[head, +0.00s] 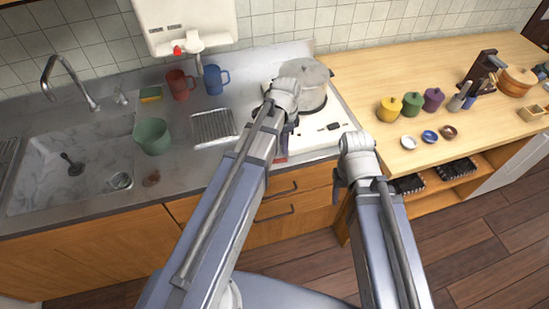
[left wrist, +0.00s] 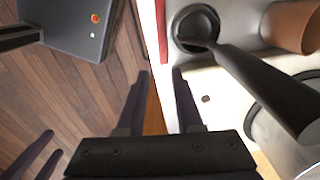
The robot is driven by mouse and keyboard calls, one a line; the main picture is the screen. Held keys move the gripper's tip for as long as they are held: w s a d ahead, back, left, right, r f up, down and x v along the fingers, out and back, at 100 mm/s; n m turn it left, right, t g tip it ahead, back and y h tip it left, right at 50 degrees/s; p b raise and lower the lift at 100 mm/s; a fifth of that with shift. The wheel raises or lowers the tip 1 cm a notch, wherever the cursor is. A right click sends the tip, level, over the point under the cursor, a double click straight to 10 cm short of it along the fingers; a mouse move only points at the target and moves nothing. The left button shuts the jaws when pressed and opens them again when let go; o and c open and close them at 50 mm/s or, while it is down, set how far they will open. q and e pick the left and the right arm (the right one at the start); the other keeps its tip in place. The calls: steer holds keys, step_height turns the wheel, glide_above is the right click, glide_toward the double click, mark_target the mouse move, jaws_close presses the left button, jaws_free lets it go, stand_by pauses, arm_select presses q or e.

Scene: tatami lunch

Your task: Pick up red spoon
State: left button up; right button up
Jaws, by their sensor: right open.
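A narrow red strip (left wrist: 161,32), likely part of the red spoon, lies along the pale counter's edge in the left wrist view. A small red patch (head: 281,159) shows at the counter's front edge in the head view; most of it is hidden behind my left arm. My left gripper (left wrist: 160,72) is open and empty, its two dark fingers apart over the counter edge, short of the red strip. In the head view it is mostly hidden by its wrist. My right gripper (head: 338,188) is open in front of the cabinet, below the counter, away from the red patch.
A black ladle (left wrist: 196,25) with a long handle lies close beside the red strip. A lidded pot (head: 308,78) stands on the stove behind my left wrist. A red mug (head: 180,84), blue mug (head: 214,80) and green cup (head: 152,136) stand left. Wooden floor is open in front.

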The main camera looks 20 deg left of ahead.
mark_target(282, 159)
arm_select(q)
steer(key=shift+w+d, duration=0.1)
steer(key=shift+w, duration=0.15)
steer(key=shift+f+b, duration=0.35)
step_height(282, 159, down, 2)
steer(key=shift+f+b, duration=0.1)
steer(key=shift+b, duration=0.95)
steer(key=f+b, duration=0.5)
steer(key=shift+a, duration=0.4)
jaws_close()
